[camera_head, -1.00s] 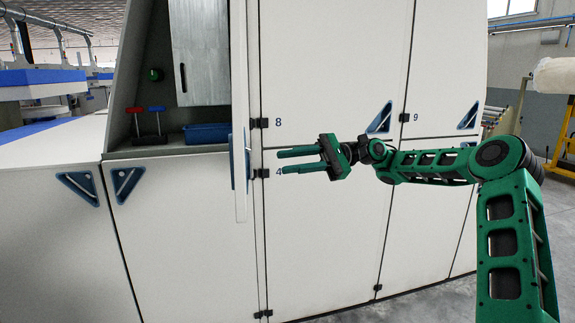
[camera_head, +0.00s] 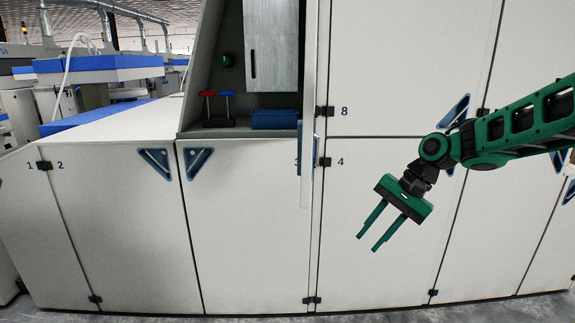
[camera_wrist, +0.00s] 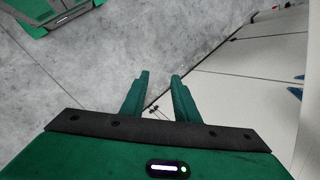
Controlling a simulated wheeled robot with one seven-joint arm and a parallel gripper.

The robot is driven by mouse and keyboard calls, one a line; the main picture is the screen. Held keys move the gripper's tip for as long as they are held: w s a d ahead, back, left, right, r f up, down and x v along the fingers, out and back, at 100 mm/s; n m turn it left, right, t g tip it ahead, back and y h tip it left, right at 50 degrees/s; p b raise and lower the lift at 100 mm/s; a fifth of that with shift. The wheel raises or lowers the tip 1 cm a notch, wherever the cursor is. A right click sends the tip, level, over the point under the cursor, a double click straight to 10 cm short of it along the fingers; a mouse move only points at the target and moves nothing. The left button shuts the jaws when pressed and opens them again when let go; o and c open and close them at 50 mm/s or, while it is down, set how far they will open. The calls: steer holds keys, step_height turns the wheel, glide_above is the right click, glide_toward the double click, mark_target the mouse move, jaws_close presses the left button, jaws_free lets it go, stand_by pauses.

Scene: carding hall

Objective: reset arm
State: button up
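My gripper (camera_head: 368,241) is green, with two long parallel fingers spread apart and nothing between them. In the head view it points down and to the left, in front of the white cabinet door marked 4 (camera_head: 345,215). The wrist view shows the same gripper (camera_wrist: 159,75) with a clear gap between its fingers, above the grey floor and beside the white panels. My arm comes in from the right edge of the head view, bent at the elbow.
An upper door (camera_head: 308,110) stands open edge-on, left of my gripper. The recess behind it holds a red-handled tool (camera_head: 207,95), a blue-handled tool (camera_head: 227,96) and a blue bin (camera_head: 274,120). Grey floor (camera_wrist: 95,60) lies below.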

steer(key=s+d+h, duration=0.2)
steer(key=s+d, duration=0.4)
steer(key=s, duration=0.4)
steer(key=s+d+f+h, duration=0.1)
steer(key=s+d, duration=0.6)
steer(key=s, duration=0.4)
steer(key=s+d+f+n+h, duration=0.1)
steer(key=s+d+h, duration=0.1)
steer(key=s+d, duration=0.4)
steer(key=s, duration=0.4)
steer(key=shift+s+d+h, duration=0.25)
steer(key=shift+s+h, duration=0.05)
steer(key=shift+s, duration=0.1)
steer(key=shift+a, duration=0.1)
